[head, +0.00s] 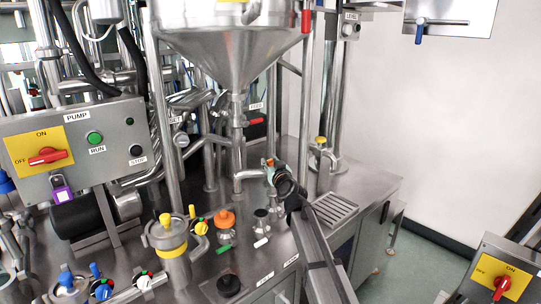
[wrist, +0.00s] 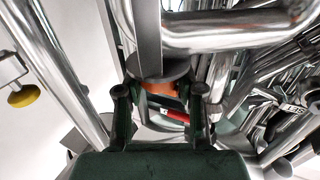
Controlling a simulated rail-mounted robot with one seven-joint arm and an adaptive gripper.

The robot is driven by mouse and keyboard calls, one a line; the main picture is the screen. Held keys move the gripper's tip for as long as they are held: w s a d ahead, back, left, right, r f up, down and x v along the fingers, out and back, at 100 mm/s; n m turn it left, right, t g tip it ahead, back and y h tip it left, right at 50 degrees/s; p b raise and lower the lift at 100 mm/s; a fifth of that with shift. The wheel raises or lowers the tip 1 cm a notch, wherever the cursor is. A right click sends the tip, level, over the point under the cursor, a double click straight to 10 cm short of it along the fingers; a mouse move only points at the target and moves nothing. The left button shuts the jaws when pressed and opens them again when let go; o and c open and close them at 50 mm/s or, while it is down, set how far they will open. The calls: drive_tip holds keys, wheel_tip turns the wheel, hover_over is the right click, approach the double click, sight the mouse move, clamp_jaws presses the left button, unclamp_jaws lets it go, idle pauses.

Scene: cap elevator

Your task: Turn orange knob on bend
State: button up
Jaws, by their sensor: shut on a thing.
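The orange knob (head: 269,161) is a small patch beside the end of the bent steel pipe (head: 248,175), below the funnel. In the wrist view the orange knob (wrist: 158,88) shows between the dark green fingers, under a grey disc (wrist: 158,68). My gripper (head: 273,170) reaches this spot from the lower right, and its dark body hides part of the knob and the pipe end. In the wrist view my gripper (wrist: 160,93) has one finger on each side of the knob and is shut on it. The knob's exact turn angle cannot be told.
A steel funnel (head: 232,45) and vertical pipes stand close around the gripper. A second orange knob (head: 225,218), yellow-handled valves (head: 198,226) and a black knob (head: 228,285) sit on the deck. A yellow knob (head: 320,141) stands to the right. The pump panel (head: 100,150) is at left.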

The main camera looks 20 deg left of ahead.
drive_tip(key=shift+w+a+r+m+t+h+p, duration=0.15)
drive_tip(key=shift+r+m+t+h+p, duration=0.35)
drive_tip(key=shift+p, duration=3.8)
drive_tip(key=shift+w+r+m+t+h+p, duration=0.15)
drive_tip(key=shift+m+t+h+p, duration=0.3)
drive_tip(key=shift+p, duration=3.8)
drive_tip(key=h+p, duration=0.1)
drive_tip(key=p, duration=0.3)
drive_tip(key=shift+f+m, duration=0.1)
drive_tip(key=shift+m, duration=0.25)
drive_tip(key=shift+s+f+t+h+p, duration=0.1)
drive_tip(key=shift+f+t+h+p, duration=0.2)
drive_tip(key=shift+p, duration=0.6)
drive_tip(key=shift+m, duration=0.3)
drive_tip(key=shift+f+h, duration=0.1)
drive_tip(key=shift+h, duration=0.35)
drive_tip(key=shift+s+m+t+h, duration=0.1)
drive_tip(key=shift+m+t+h, duration=0.25)
drive_tip(key=shift+m+h, duration=0.35)
drive_tip(key=shift+s+f+m+t+h+p, duration=0.15)
drive_tip(key=shift+m+h+p, duration=0.15)
drive_tip(key=shift+m+h, duration=0.8)
drive_tip(key=shift+f+m+t+h+p, duration=0.2)
drive_tip(key=shift+m+h, duration=0.3)
drive_tip(key=shift+h, duration=1.2)
drive_tip(key=shift+r, duration=0.2)
